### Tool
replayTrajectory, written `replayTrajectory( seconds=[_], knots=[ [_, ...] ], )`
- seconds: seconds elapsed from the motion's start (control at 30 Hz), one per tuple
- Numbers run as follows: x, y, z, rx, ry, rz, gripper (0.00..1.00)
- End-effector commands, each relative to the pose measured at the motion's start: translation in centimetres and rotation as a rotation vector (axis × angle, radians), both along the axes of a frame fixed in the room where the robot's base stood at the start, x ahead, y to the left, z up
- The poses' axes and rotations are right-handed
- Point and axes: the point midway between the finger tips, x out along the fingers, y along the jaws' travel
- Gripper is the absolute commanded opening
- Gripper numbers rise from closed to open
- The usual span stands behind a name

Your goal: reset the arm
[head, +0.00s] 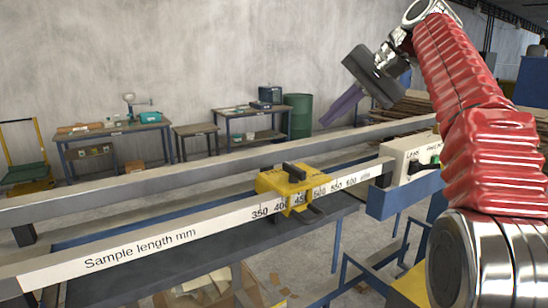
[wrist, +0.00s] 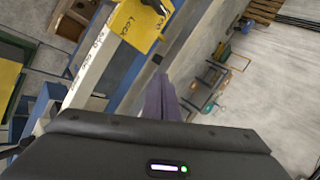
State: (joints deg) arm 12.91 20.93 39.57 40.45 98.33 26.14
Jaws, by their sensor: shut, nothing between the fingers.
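My gripper (head: 328,119) is up in the air at the upper right of the head view, on my raised red-sleeved arm. Its purple fingers are shut together, empty, and point down and left. They also show in the wrist view (wrist: 158,82), above the dark gripper body. The fingers are apart from the yellow slider (head: 283,180), which sits on the measuring rail (head: 180,226) near the 450 mark. The slider also shows at the top of the wrist view (wrist: 130,24), with lettering on it.
A cream control box (head: 408,153) with a green button stands at the rail's right end, close to my arm. A second long rail (head: 200,174) runs behind. Workbenches (head: 140,128) and a green drum (head: 298,115) stand by the far wall. The air around my gripper looks clear.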

Motion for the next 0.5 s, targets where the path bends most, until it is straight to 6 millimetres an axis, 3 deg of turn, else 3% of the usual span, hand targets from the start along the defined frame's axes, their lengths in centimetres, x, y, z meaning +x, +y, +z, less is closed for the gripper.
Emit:
replayTrajectory(
  seconds=[0.27,0.5],
  knots=[
    [-3.2,0.7,-2.0,-0.088,-0.018,-0.029,0.0],
    [-6.6,0.8,-4.9,-0.179,-0.034,-0.036,0.0]
  ],
)
